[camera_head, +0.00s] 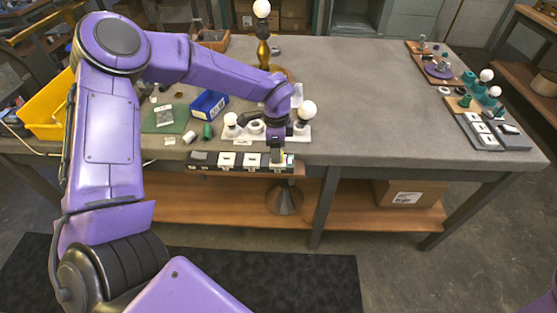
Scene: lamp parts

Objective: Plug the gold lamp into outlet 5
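The gold lamp (263,50) stands upright at the back of the table, with a round white bulb on top; its base is partly hidden behind my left arm. A dark outlet strip (241,161) with several white socket faces lies along the table's front edge. My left gripper (277,155) points down at the right end of this strip, over or touching it. The fingers are too small to tell whether they are shut or hold a plug. I cannot read any outlet numbers, and the lamp's plug is not clearly visible. My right gripper is out of view.
A white board (298,132) with bulbs lies just behind the strip. A blue bin (209,105), green mat (166,119) and yellow bin (48,108) are at left. More lamp parts and switches (487,128) sit at right. The table's middle right is clear.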

